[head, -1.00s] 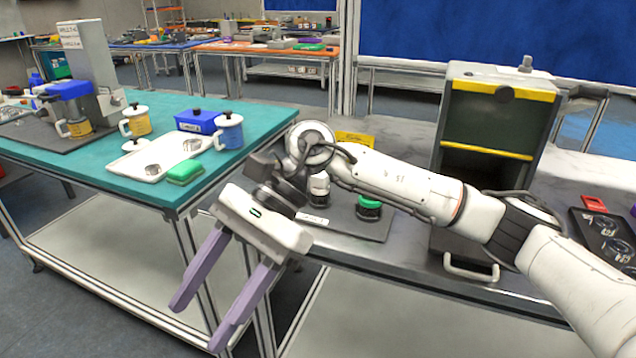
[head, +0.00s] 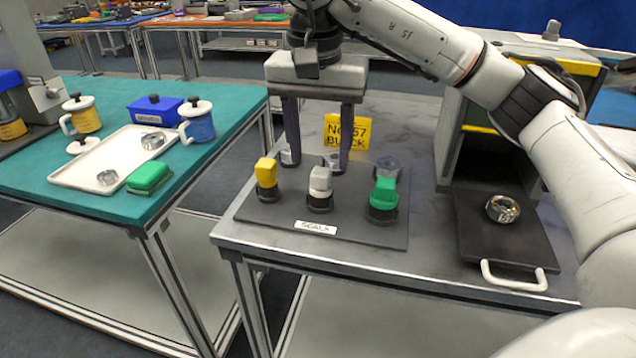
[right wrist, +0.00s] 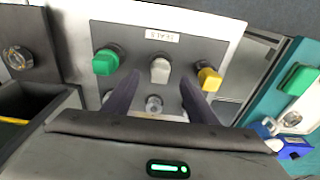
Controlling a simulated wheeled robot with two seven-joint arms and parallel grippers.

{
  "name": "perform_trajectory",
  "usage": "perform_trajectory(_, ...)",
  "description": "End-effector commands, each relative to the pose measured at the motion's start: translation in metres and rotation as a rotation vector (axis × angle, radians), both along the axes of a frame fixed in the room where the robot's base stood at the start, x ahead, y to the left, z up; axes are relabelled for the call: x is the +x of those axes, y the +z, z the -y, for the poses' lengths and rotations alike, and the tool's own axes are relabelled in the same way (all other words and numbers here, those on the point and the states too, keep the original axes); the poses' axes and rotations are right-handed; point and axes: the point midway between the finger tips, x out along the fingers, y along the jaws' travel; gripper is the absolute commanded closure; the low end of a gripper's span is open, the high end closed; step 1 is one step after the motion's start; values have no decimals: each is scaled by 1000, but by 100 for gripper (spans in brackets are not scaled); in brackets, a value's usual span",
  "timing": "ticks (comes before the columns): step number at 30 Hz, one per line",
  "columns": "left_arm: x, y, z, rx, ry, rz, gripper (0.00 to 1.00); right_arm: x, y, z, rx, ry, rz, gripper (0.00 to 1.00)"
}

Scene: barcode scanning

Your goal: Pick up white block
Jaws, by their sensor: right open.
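The white block (head: 320,180) stands upright on a black round base, in the middle of a dark mat (head: 260,212) labelled SEALS. A yellow block (head: 266,172) stands left of it and a green block (head: 384,192) right of it. My right gripper (head: 319,168) is open and empty, pointing down behind the white block in the head view. In the right wrist view the white block (right wrist: 160,70) lies beyond the fingertips, roughly centred between them, apart from both. My left gripper is not in view.
Clear round pieces stand behind the blocks near my fingers. A yellow sign (head: 347,132) stands behind. A black tray with a white handle (head: 514,276) holds a metal ring (head: 503,208) at right. A teal table (head: 30,165) with mugs and a white tray stands left.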

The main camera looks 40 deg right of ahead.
Motion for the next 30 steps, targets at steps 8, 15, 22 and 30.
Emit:
perform_trajectory(8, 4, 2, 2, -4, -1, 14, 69, 3, -22, 5, 1, -2, -2, 48)
perform_trajectory(15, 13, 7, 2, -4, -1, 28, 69, 7, -53, 10, 1, 0, -1, 48)
perform_trajectory(22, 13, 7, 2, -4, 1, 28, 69, 8, -54, 9, 2, 0, 2, 48)
perform_trajectory(30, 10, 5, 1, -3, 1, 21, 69, 8, -54, 9, 2, 0, 1, 91)
